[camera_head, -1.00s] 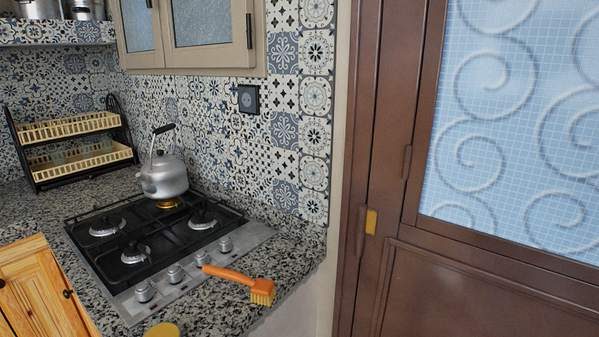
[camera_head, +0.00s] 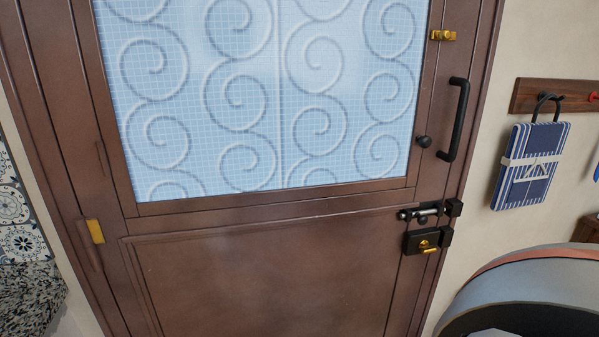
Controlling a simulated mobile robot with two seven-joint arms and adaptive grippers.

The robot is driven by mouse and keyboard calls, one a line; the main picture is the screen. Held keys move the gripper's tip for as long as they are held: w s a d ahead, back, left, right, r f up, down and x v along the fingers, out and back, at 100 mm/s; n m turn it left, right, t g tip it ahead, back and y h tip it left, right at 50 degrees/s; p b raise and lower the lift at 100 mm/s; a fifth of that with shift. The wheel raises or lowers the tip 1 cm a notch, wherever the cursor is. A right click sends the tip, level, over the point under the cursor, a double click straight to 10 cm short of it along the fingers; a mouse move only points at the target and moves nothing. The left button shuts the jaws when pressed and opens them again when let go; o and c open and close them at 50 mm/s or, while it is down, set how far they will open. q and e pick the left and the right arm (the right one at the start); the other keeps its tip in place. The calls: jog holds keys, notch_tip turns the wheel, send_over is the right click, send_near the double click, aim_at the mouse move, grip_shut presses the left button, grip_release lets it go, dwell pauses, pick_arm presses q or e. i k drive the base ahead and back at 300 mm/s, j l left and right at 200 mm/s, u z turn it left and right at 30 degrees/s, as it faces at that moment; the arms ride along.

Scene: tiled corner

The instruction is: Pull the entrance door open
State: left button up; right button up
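The brown entrance door (camera_head: 270,270) fills the middle of the head view and looks shut in its frame. Its upper part is a pale blue glass panel (camera_head: 270,95) with swirls. A black vertical pull handle (camera_head: 460,120) is on the door's right side, with a small dark knob (camera_head: 424,142) to its left. Lower down are a sliding bolt (camera_head: 428,212) and a black lock box with a brass centre (camera_head: 427,241). A brass latch (camera_head: 443,35) is near the top right. A brass hinge piece (camera_head: 95,231) is on the left edge. Neither gripper is in view.
A blue striped cloth bag (camera_head: 532,165) hangs from a wooden hook rail (camera_head: 560,95) right of the door. A large rounded grey object with a reddish rim (camera_head: 530,290) stands at the lower right, near the door. A speckled counter edge (camera_head: 28,292) is at the lower left.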

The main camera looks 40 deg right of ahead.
aim_at(349, 265)
jog(key=k+z, duration=0.2)
jog(key=z, duration=0.3)
jog(key=k+l+z, duration=0.15)
jog(key=z, duration=0.3)
jog(key=i+z, duration=0.15)
jog(key=i, duration=0.4)
